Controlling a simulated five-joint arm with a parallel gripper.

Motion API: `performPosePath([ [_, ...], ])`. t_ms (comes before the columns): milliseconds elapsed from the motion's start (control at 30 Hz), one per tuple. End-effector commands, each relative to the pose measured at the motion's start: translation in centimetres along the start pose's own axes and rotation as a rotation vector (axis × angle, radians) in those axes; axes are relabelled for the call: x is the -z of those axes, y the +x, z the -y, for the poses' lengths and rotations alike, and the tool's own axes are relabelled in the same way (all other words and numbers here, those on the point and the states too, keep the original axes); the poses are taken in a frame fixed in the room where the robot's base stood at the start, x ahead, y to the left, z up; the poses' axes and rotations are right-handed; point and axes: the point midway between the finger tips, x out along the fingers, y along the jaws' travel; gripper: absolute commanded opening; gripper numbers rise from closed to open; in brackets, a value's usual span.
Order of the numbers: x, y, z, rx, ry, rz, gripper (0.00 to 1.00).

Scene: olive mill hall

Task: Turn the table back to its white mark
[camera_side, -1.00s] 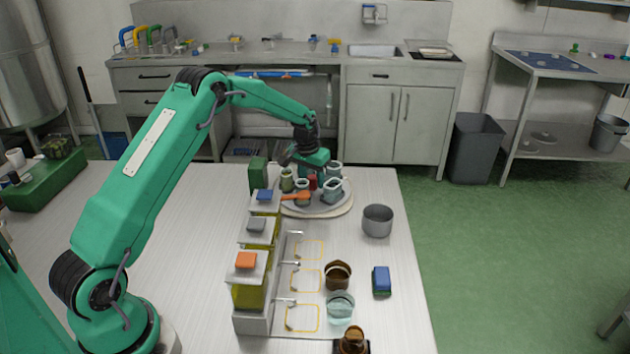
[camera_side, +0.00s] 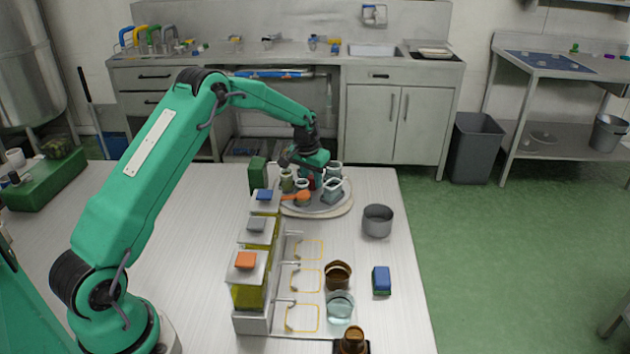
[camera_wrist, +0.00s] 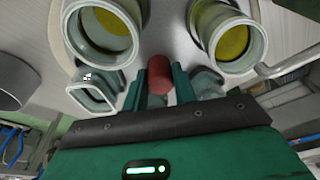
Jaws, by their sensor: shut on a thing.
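The round turning table (camera_side: 340,210), a pale disc with a grey top, stands at the far end of the bench and holds several cups and jars. A red knob (camera_wrist: 160,72) rises among them. My gripper (camera_wrist: 160,85) is over the table and shut on the knob, one finger on each side of it. In the side view my gripper (camera_side: 308,176) reaches down from behind among the cups and partly hides the knob (camera_side: 311,183). I cannot make out the white mark in either view.
Glass cups (camera_wrist: 103,30) crowd the knob closely in the wrist view. A grey pot (camera_side: 377,221) stands right of the turning table. A row of oil containers with coloured caps (camera_side: 247,260) stands in front.

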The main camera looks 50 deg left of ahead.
Motion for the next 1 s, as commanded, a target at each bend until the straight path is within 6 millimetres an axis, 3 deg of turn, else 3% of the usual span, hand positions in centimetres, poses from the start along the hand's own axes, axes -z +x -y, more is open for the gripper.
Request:
performPosePath([
  [67,0.0,0.0,0.1,0.0,0.0,0.0,0.11],
  [100,0.0,-0.1,0.1,0.0,0.0,0.0,0.35],
  [133,0.0,-0.1,0.1,0.0,0.0,0.0,0.4],
  [567,0.2,-0.7,0.0,0.0,0.0,-0.001,0.4],
  [1000,1.1,-5.1,0.1,0.0,0.0,-0.003,0.4],
])
